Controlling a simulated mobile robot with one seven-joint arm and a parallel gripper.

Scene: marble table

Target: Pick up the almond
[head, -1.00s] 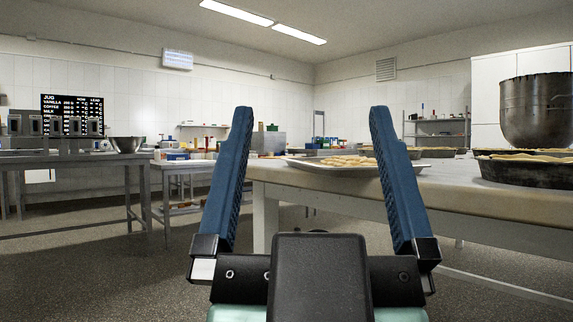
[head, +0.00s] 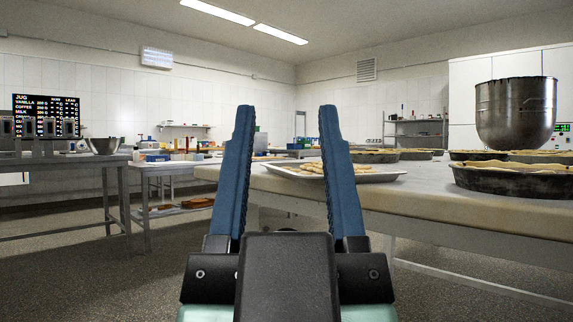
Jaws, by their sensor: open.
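I cannot make out an almond anywhere in the view. The right finger hides part of the tray. The pieces are too small to tell apart.
Dark pie pans (head: 505,182) stand on the table at the right, with a large metal pot (head: 515,112) behind them. A metal bowl (head: 104,145) sits on a steel table (head: 65,170) at the left. A low shelf unit (head: 175,188) stands beside it. Open floor lies in front.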

